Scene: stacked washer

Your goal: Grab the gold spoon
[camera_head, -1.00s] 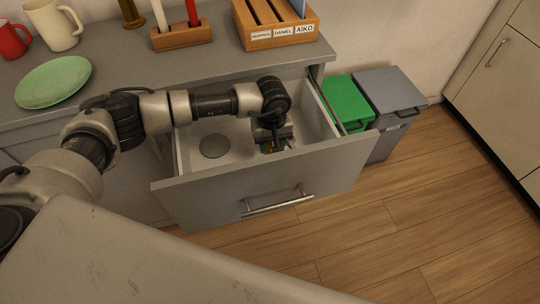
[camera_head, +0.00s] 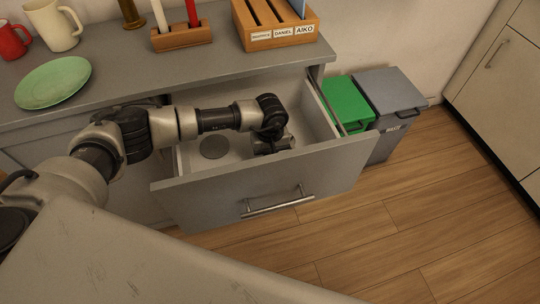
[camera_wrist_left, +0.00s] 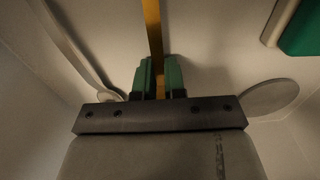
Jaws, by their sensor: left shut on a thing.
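The gold spoon shows in the left wrist view as a long narrow gold strip (camera_wrist_left: 153,28) running up from between my fingers; its ends are not clear. My left gripper (camera_wrist_left: 158,78) has green fingertips, and they are shut on the gold strip. In the head view my left arm reaches into the open drawer (camera_head: 262,178), and the left gripper (camera_head: 273,147) is low inside it. The spoon is hidden there by the gripper and wrist. My right gripper is not in view.
A grey disc (camera_head: 214,147) lies on the drawer floor. A pale, spoon-like utensil (camera_wrist_left: 80,48) and a green-and-white object (camera_wrist_left: 298,28) lie near the gripper. The drawer walls surround it. The counter above holds a green plate (camera_head: 53,82), mugs and a wooden organizer (camera_head: 278,38).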

